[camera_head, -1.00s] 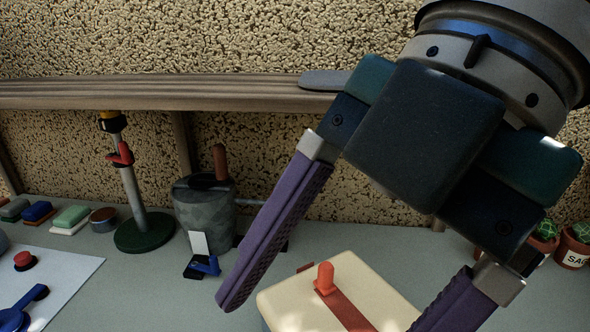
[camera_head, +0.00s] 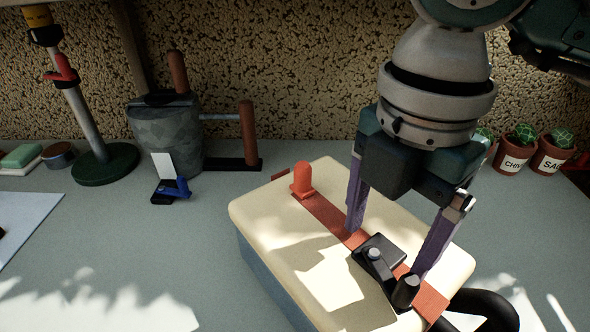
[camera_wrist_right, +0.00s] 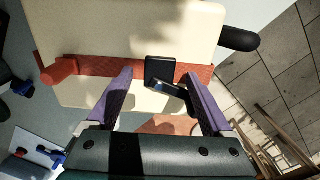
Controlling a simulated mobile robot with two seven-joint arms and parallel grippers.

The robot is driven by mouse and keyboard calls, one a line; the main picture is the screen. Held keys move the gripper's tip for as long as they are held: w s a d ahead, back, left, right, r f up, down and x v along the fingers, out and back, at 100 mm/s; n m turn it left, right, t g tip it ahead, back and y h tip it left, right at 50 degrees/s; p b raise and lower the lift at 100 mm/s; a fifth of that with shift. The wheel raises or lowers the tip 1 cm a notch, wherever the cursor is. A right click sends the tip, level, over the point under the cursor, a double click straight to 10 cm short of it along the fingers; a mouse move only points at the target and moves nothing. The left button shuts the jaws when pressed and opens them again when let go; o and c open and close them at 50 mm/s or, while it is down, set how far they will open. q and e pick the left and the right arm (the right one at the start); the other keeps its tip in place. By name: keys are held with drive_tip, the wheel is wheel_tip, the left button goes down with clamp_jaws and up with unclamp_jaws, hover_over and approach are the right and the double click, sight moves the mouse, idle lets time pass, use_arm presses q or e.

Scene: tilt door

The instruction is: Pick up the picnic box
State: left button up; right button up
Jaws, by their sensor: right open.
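The picnic box (camera_head: 290,240) has a cream lid, a blue-grey body and a red strap across the top. It stands on the grey table. On the strap are an orange-red knob (camera_head: 302,180) at the far left end and a black latch (camera_head: 380,262) nearer the right end. A black curved handle (camera_head: 490,306) shows at the box's right side. My right gripper (camera_head: 386,250) is open over the lid, its purple fingers on either side of the strap near the latch. In the right wrist view the latch (camera_wrist_right: 162,72) lies between and beyond the fingertips. Contact is unclear.
A grey bucket-like pot (camera_head: 166,135) with brown handles and a small blue-black clip (camera_head: 172,190) stand behind left. A pole on a green base (camera_head: 105,165) is farther left. Potted cacti (camera_head: 530,150) stand at the back right.

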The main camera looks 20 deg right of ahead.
drive_tip(key=shift+f, duration=0.3)
clamp_jaws()
idle(0.5)
drive_tip(key=shift+r, duration=0.1)
idle(0.6)
